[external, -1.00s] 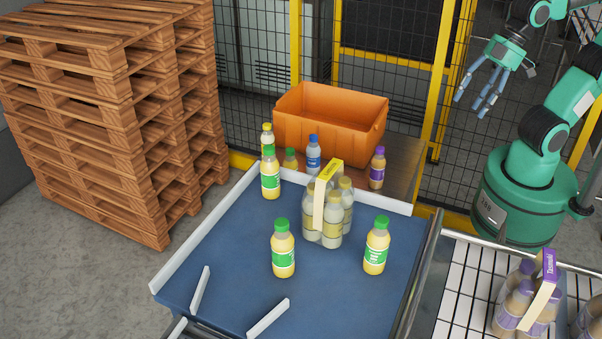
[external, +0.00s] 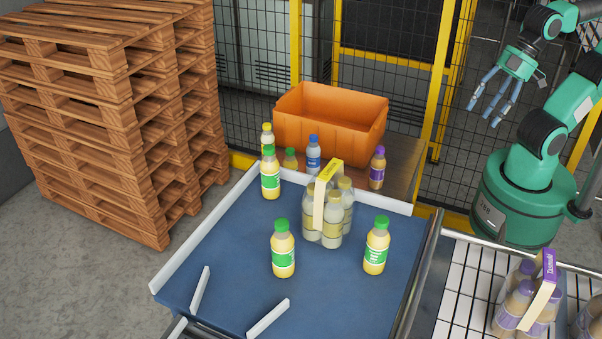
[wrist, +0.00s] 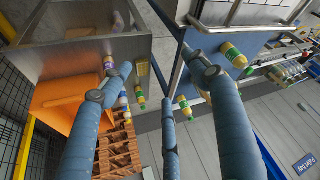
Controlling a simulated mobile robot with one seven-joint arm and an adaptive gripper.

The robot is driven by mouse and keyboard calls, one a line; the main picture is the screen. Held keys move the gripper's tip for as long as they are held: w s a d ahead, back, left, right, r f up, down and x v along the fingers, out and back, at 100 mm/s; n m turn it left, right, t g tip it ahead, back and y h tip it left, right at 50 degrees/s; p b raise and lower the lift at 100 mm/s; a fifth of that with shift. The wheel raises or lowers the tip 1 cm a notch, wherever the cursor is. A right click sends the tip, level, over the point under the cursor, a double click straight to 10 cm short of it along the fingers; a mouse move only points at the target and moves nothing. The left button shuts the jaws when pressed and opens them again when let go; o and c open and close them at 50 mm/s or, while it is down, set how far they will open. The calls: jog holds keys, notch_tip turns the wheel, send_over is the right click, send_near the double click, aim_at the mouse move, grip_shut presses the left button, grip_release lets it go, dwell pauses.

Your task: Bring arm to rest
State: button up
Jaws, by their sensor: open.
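My gripper (external: 495,98) is at the upper right of the external view, in the air in front of the wire fence. Its blue-grey fingers are spread and empty. In the wrist view the open fingers (wrist: 165,85) reach across the picture, with the blue table and bottles far beyond them. Nothing touches the fingers. My arm stands folded above its green base at the right.
A blue table (external: 215,275) holds green-capped bottles (external: 283,250) and a yellow-handled pack (external: 333,222). An orange crate (external: 325,125) stands behind it. A purple-labelled pack (external: 517,303) sits on the white conveyor (external: 460,290). Stacked pallets (external: 110,120) stand left. A yellow fence post (external: 440,80) is near my gripper.

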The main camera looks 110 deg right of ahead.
notch_tip(320, 180, down, 6)
jog(key=b, duration=0.5)
jog(key=shift+f+b, duration=0.2)
jog(key=shift+b, duration=0.15)
jog(key=shift+o, duration=0.5)
